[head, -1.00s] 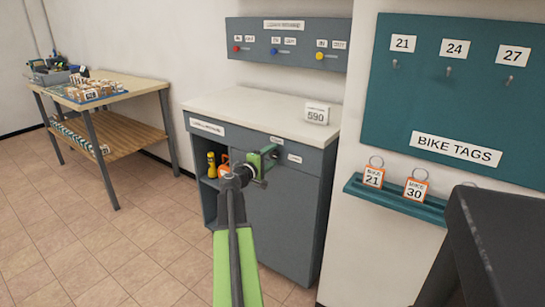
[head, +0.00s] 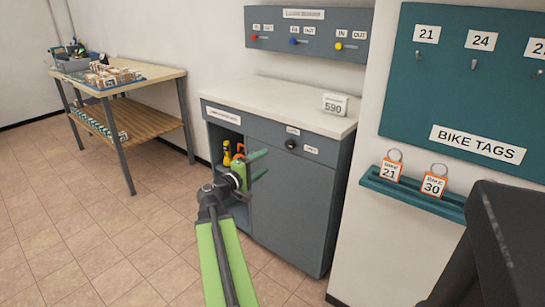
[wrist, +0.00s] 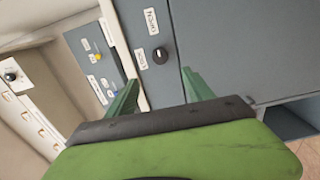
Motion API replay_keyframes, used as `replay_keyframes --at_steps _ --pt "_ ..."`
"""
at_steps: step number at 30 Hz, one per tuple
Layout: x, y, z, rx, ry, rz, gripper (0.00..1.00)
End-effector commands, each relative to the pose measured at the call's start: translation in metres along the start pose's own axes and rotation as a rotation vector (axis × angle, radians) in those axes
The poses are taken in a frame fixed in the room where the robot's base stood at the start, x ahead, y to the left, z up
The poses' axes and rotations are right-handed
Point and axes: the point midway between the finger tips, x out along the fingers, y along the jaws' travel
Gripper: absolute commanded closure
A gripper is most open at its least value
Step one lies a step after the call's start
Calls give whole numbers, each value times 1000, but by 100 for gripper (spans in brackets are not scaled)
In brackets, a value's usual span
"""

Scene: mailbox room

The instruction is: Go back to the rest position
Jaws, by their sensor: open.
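My gripper (head: 262,164) is in front of the grey cabinet (head: 290,210) in the head view, beside its open shelf compartment. Its two green fingers stand apart with nothing between them. In the wrist view the open fingers (wrist: 160,92) point toward the cabinet front. A black knob (wrist: 160,56) with small labels shows just beyond them, and I see no contact. The same cabinet knob shows in the head view (head: 291,144).
A teal ledge (head: 420,196) with two orange bike tags juts out at right. A wooden table (head: 150,77) with boxes stands at back left. The tiled floor at left is clear.

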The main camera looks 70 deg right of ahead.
Motion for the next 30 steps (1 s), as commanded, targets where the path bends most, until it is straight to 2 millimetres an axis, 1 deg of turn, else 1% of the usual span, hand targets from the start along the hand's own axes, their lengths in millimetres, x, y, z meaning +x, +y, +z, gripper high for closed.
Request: replay_keyframes --at_steps 1,4,20,22,23,26,27,28,29,30 --pt "-8 0 0 0 3 0 39" --pt "-15 0 0 0 1 0 39" --pt "-16 0 0 0 0 0 39" --pt "-24 0 -10 0 18 0 39" --pt "-32 0 -18 0 34 -1 39" --pt "-76 -1 -61 0 125 -2 39" --pt "-103 -2 -83 0 175 -4 39" --pt "-124 -4 -100 5 213 -13 39" --pt "-146 -8 -115 14 252 -34 39" --pt "-176 -17 -133 30 297 -74 39"
